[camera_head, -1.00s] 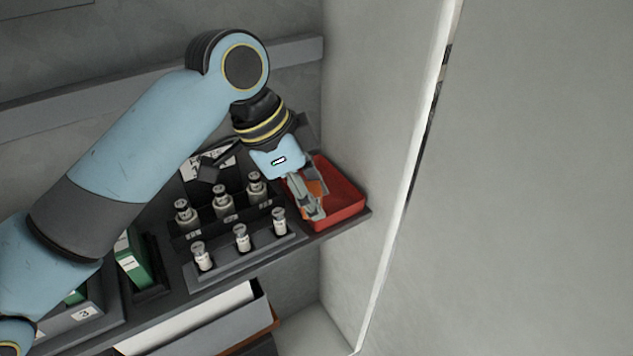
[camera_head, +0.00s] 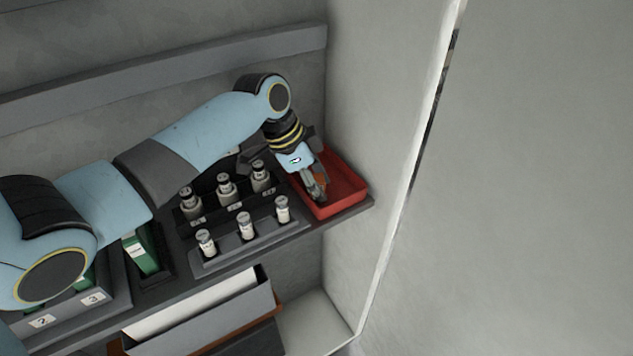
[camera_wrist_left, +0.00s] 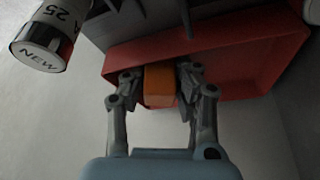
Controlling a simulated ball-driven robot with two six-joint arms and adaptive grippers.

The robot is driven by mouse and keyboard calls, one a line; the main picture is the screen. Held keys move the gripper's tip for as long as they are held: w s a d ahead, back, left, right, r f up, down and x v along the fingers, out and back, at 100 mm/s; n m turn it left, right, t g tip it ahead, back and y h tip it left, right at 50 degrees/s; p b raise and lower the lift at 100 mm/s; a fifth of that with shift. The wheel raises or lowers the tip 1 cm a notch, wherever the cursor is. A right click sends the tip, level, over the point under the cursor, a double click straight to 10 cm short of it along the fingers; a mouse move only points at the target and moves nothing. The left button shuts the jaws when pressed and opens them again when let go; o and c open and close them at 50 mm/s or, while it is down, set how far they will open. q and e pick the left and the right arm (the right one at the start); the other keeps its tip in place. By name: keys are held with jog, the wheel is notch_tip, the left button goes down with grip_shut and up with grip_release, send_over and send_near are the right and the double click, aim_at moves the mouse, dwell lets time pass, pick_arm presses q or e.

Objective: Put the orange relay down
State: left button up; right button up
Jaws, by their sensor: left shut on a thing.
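The orange relay (camera_wrist_left: 159,86) is a small block between the two fingers of my left gripper (camera_wrist_left: 160,90) in the left wrist view. In the head view my left gripper (camera_head: 316,192) points down over the left part of the red tray (camera_head: 345,185), and only a bit of the orange relay (camera_head: 320,180) shows beside the fingers. The gripper is shut on the relay. The red tray also shows behind the relay in the left wrist view (camera_wrist_left: 240,70). I cannot tell whether the relay touches the tray floor. My right gripper is not in view.
Several labelled vials stand in two rows in a dark rack (camera_head: 250,243) left of the tray. A green box (camera_head: 140,250) stands farther left. A wall (camera_head: 365,110) rises right beside the tray. The right part of the tray is empty.

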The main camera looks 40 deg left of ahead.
pick_arm(q)
jog(key=o, duration=1)
jog(key=shift+f, duration=0.1)
jog(key=shift+o, duration=0.2)
jog(key=v, duration=1.2)
